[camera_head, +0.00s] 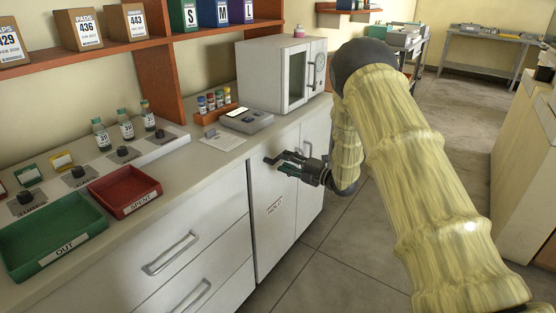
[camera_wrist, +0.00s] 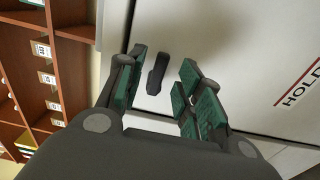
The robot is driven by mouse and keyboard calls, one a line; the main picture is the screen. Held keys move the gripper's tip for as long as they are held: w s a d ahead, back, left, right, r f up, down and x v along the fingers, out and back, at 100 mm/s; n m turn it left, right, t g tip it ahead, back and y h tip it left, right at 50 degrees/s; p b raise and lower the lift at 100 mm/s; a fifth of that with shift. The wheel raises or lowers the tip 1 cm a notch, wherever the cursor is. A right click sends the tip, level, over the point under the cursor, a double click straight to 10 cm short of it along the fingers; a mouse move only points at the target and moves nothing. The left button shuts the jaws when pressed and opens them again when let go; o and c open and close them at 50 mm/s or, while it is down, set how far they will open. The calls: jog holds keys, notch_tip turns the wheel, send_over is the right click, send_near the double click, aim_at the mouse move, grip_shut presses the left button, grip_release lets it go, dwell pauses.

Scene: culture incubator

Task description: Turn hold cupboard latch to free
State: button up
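The latch (camera_wrist: 158,72) is a small dark handle on the door, seen in the wrist view between the fingertips. My gripper (camera_head: 283,164) is in front of the upper part of the door. In the wrist view the two green-padded fingers (camera_wrist: 157,88) are apart, one on each side of the latch, with gaps visible. The latch is hard to make out behind my gripper in the head view.
A white incubator (camera_head: 266,75) stands on the counter, with a grey device (camera_head: 246,119) and a rack of vials (camera_head: 214,106) nearby. A green OUT tray (camera_head: 54,235) and a red SPENT tray (camera_head: 124,190) lie at left. Drawers with handles (camera_head: 171,253) adjoin the cupboard. The floor (camera_head: 350,235) is clear.

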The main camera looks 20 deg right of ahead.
jog(key=shift+x, duration=2.15)
grip_shut()
